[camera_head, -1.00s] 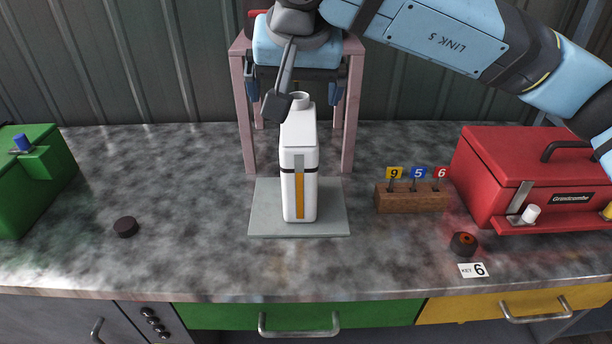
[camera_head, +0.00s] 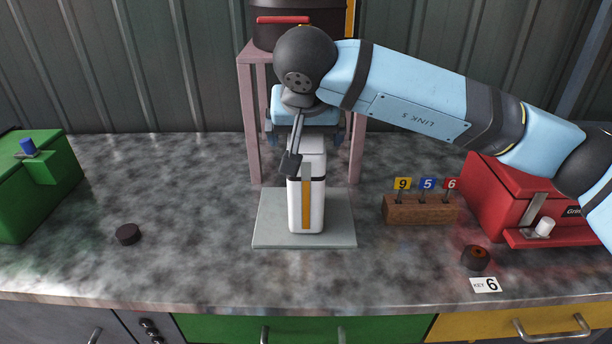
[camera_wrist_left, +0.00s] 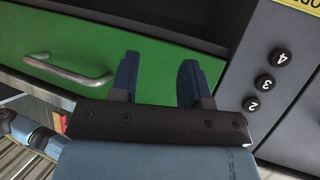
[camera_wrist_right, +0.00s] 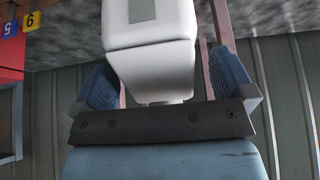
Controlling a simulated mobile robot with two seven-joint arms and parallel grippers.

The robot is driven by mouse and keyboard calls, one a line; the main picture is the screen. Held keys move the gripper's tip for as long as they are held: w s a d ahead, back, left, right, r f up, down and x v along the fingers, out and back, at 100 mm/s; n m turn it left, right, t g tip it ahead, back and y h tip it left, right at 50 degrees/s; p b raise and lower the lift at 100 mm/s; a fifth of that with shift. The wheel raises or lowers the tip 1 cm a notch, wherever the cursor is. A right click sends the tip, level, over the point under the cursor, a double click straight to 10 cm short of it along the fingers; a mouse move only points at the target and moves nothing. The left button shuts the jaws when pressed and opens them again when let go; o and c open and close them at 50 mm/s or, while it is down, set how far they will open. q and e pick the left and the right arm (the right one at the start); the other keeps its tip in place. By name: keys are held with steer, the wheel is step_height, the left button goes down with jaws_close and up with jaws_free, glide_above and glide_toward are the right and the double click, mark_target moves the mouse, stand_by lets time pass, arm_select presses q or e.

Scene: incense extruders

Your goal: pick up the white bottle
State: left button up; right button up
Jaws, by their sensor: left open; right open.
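The white bottle (camera_head: 306,205) stands upright on a grey square plate (camera_head: 265,234) on the counter, with an orange stripe down its front. Its upper part is hidden behind my right gripper (camera_head: 305,135) in the head view. In the right wrist view the bottle (camera_wrist_right: 150,60) lies between the two blue fingers of my right gripper (camera_wrist_right: 170,85), which are spread wide, one on each side. I cannot tell whether they touch it. My left gripper (camera_wrist_left: 170,80) is open and empty, in front of a green drawer (camera_wrist_left: 100,55) below the counter.
A pink stand (camera_head: 253,130) with a dark pot (camera_head: 290,30) rises behind the bottle. To the right are a wooden block with number tags (camera_head: 420,209), a red box (camera_head: 505,195) and a dark round piece (camera_head: 477,257). A green box (camera_head: 45,190) and dark puck (camera_head: 128,234) are left.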

steer(key=shift+x, duration=0.9)
jaws_close()
steer(key=shift+r, duration=0.1)
steer(key=shift+r, duration=0.15)
